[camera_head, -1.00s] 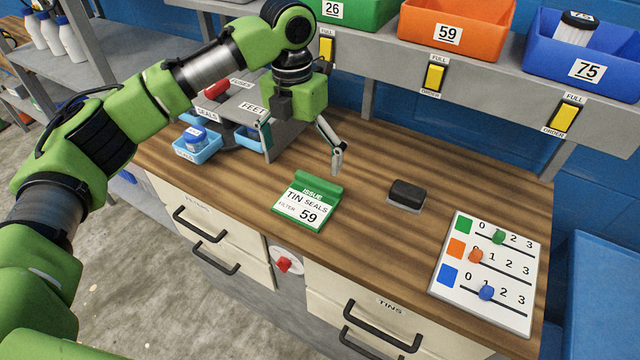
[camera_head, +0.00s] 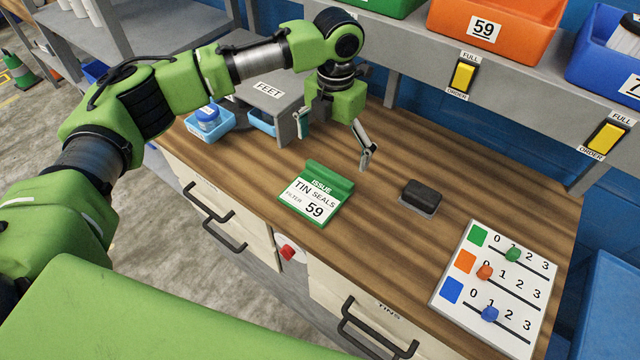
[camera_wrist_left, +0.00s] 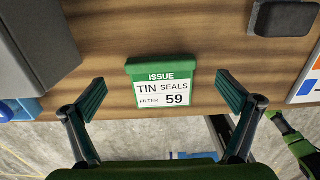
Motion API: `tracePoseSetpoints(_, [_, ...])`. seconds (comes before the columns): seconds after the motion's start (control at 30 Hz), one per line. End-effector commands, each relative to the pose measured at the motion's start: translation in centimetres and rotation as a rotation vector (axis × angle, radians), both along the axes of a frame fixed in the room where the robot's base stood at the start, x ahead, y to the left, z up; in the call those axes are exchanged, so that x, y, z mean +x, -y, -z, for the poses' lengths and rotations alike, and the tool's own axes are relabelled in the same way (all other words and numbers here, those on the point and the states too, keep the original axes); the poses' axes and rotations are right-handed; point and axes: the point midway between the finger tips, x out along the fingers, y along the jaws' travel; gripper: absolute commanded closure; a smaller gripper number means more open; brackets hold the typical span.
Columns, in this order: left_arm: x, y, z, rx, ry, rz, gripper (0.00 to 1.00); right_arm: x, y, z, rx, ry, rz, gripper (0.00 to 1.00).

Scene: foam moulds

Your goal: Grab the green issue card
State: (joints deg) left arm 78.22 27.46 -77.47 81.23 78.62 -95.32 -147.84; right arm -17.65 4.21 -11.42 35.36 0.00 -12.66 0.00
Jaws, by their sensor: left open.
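The green issue card (camera_head: 316,193) lies on the wooden worktop near its front edge. It has a raised green back and a white label reading "ISSUE TIN SEALS FILTER 59". In the left wrist view the card (camera_wrist_left: 162,87) sits between and beyond the fingertips, with clear space on both sides. My left gripper (camera_head: 334,145) is open and empty, above the worktop and behind the card in the head view. Its spread fingers also show in the left wrist view (camera_wrist_left: 163,92).
A black block (camera_head: 422,194) on a grey base lies right of the card. A white slider board (camera_head: 493,290) is at the right. A grey stand labelled "FEET" (camera_head: 268,92) and a blue tray (camera_head: 212,125) are at the left. Bins sit on the shelf behind.

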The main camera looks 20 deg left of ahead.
Motion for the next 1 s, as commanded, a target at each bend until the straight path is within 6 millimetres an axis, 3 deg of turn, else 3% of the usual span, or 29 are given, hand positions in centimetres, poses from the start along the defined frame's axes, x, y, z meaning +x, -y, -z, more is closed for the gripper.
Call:
tracePoseSetpoints(0.27, [0.0,0.0,2.3,0.000,-0.001,0.000,0.00,0.8,-0.1,-0.7,0.001,0.011,-0.001,0.68])
tracePoseSetpoints(0.53, [0.0,0.0,6.1,0.000,-0.001,-0.001,0.00,1.0,0.4,-1.6,-0.005,0.013,-0.004,0.68])
tracePoseSetpoints(0.83, [0.0,0.0,6.8,-0.001,0.002,0.000,0.00,1.0,0.6,-1.6,-0.007,0.014,-0.004,0.68])
tracePoseSetpoints(1.0, [0.0,0.0,6.8,0.000,0.001,0.000,0.44,1.0,0.6,-1.6,-0.007,0.014,-0.003,0.68])
